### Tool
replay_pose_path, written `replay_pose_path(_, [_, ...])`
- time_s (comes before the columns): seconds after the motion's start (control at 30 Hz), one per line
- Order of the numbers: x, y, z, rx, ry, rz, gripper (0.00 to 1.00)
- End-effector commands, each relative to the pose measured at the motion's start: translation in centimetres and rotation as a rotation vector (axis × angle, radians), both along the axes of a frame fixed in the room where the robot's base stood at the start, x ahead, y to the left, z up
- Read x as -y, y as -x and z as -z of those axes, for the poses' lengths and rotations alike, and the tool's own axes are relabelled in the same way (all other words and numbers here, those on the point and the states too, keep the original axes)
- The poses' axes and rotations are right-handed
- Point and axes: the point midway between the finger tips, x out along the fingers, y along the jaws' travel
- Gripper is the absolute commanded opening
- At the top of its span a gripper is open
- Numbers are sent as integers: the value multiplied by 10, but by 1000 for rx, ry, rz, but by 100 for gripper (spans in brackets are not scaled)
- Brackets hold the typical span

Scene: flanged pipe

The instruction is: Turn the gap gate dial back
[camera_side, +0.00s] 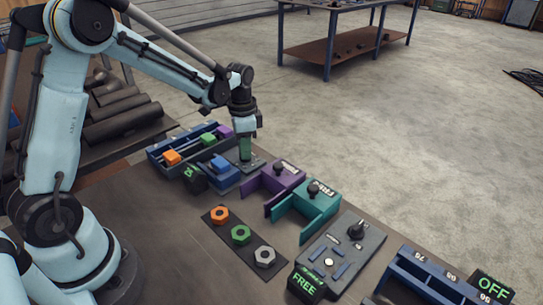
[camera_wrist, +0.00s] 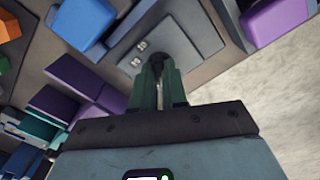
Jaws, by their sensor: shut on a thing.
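My gripper (camera_side: 246,156) points down at a grey plate (camera_side: 257,164) at the back of the bench. In the wrist view, my gripper (camera_wrist: 160,75) is shut on a dark dial (camera_wrist: 155,58) on the grey plate (camera_wrist: 188,28). Two small pale labels (camera_wrist: 139,51) lie on the plate beside the dial. The fingers hide most of the dial, so its pointing direction cannot be told. No readable name shows on this dial.
A blue tray (camera_side: 156,152) with coloured blocks stands behind left. A dark sign with green letters (camera_side: 194,179) is close by. Purple (camera_side: 268,183) and teal (camera_side: 322,205) units with knobs stand to the right. A grey panel (camera_side: 372,241) and nuts (camera_side: 241,234) lie nearer.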

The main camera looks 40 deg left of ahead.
Motion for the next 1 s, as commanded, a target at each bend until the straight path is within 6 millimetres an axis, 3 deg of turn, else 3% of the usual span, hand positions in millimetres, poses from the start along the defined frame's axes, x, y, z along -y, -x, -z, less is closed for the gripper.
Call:
replay_pose_path(0.5, [0,0,0,-1,0,-408,0])
replay_pose_path(1.0, [0,0,-1,-1,0,-557,0])
